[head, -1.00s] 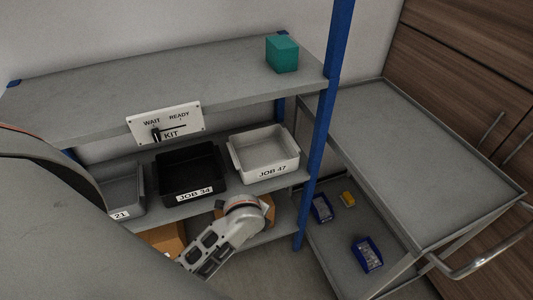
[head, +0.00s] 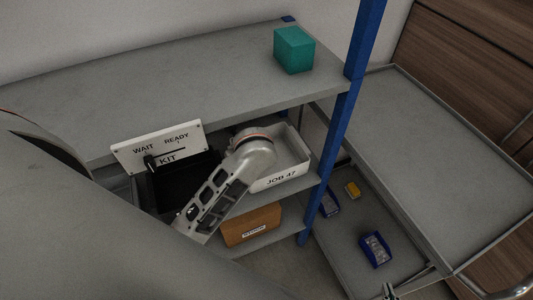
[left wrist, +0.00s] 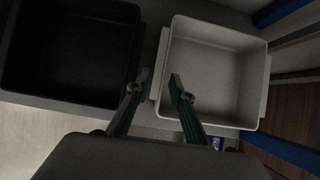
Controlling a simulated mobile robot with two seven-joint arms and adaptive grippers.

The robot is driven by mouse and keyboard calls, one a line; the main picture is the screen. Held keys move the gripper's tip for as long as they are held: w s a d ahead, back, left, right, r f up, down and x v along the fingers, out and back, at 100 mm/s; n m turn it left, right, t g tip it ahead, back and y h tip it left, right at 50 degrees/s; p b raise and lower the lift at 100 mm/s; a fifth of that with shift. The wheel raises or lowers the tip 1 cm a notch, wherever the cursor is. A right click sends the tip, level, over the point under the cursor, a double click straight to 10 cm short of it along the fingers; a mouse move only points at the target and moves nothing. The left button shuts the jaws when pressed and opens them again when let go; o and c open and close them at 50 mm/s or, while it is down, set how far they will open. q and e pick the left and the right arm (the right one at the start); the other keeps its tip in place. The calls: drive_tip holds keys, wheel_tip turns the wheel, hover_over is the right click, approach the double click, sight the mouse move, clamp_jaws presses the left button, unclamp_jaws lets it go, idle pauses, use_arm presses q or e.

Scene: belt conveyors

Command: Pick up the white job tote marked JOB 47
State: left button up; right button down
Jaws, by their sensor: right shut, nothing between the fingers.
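The white tote marked JOB 47 (head: 283,179) stands on the middle shelf, its back left partly hidden by my left arm. In the left wrist view the empty white tote (left wrist: 262,95) fills the right side. My left gripper (left wrist: 159,88) is open, its fingertips apart on either side of the tote's left rim in the picture. I cannot tell how far above the rim they are. In the head view my left arm hides its fingers. My right gripper (head: 389,291) is shut and empty at the bottom edge, away from the tote, in front of the cart.
A black tote (head: 168,190) stands left of the white one, close beside it; it also shows in the left wrist view (left wrist: 72,50). A blue post (head: 345,110) rises right of the tote. The upper shelf (head: 210,90) with a green box (head: 294,50) overhangs behind. An orange-brown bin (head: 250,224) sits below.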

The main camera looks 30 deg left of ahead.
use_arm(q)
drive_tip(key=x, duration=0.7)
drive_tip(key=shift+a+f, duration=0.1)
drive_tip(key=shift+f, duration=0.05)
clamp_jaws()
